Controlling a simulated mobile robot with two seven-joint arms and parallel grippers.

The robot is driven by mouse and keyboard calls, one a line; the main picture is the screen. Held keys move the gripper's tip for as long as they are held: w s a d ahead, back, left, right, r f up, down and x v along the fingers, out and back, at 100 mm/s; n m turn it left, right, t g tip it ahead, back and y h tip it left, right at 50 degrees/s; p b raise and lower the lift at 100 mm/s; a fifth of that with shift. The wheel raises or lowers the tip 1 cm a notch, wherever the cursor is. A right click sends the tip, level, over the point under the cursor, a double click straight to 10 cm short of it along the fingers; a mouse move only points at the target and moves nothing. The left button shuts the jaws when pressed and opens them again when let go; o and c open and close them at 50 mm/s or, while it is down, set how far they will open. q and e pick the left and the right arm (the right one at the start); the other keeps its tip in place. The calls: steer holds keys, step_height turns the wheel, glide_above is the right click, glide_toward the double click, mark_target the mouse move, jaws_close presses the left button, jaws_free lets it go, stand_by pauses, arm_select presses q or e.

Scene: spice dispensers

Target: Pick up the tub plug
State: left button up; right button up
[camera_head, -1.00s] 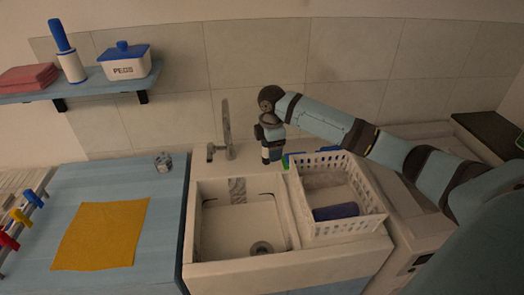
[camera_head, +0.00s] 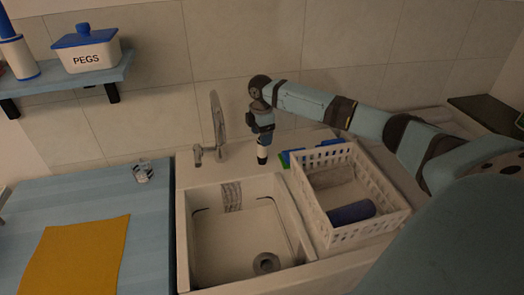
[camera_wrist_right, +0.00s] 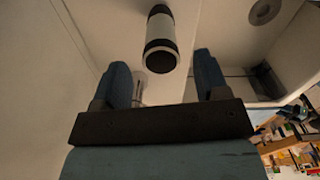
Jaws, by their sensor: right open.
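I cannot tell for sure which thing is the tub plug. A round grey disc (camera_head: 266,263), drain or plug, lies on the floor of the white sink (camera_head: 215,262) in the head view. It seems to show at the top right of the right wrist view (camera_wrist_right: 265,12). My right gripper (camera_head: 263,136) is open and points down behind the sink, beside the faucet. In the right wrist view a white cylinder with dark bands (camera_wrist_right: 160,28) shows between and beyond its fingers (camera_wrist_right: 160,62), which do not grip it. My left gripper is out of view.
The faucet (camera_head: 218,125) stands left of my gripper. A white basket (camera_head: 385,226) holding a dark blue roll (camera_head: 351,213) is to the right. A yellow cloth (camera_head: 75,258) and a small grey item (camera_head: 143,172) lie on the blue counter (camera_head: 155,235). The sink basin is mostly clear.

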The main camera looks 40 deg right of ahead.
mark_target(262, 151)
step_height(262, 151, down, 5)
steer(key=shift+s+f, duration=0.1)
steer(key=shift+f, duration=0.05)
steer(key=c, duration=1)
steer(key=shift+c, duration=0.2)
